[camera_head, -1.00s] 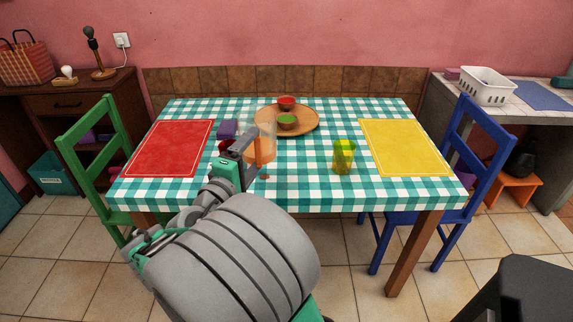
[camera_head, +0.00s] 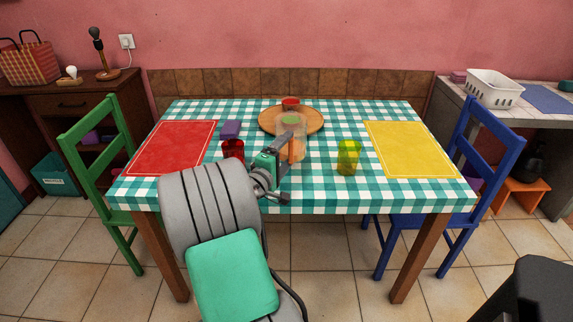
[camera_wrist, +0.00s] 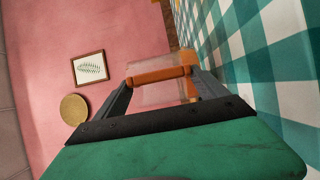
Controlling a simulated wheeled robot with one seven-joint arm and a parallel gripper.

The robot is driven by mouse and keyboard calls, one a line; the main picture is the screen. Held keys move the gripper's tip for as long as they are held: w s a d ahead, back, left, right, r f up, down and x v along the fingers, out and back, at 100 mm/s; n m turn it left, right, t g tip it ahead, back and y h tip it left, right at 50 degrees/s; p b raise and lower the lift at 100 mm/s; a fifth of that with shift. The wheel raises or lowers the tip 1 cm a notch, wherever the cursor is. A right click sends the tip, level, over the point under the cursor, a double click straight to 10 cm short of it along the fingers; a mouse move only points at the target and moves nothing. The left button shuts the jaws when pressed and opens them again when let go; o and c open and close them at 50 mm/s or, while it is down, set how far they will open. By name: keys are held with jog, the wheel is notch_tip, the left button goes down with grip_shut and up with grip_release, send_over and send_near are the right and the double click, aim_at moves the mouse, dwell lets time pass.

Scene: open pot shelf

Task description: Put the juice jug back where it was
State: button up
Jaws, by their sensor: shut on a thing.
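The juice jug (camera_head: 297,148) is see-through with an orange handle. It looks upright over the middle of the table, in front of the round wooden tray (camera_head: 316,122). My gripper (camera_head: 284,148) reaches it from the front left and is shut on its orange handle. In the wrist view, the orange handle (camera_wrist: 155,76) lies between the two fingers of my gripper (camera_wrist: 160,78), with the clear jug body behind it. I cannot tell whether the jug's base touches the tablecloth.
Red (camera_head: 170,148) and yellow (camera_head: 410,148) placemats lie at the sides.

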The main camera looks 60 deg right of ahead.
jog(key=shift+d+f+b, duration=0.2)
jog(key=shift+f+b, duration=0.3)
jog(key=shift+f, duration=1.2)
jog(key=shift+f, duration=0.25)
jog(key=o, duration=2)
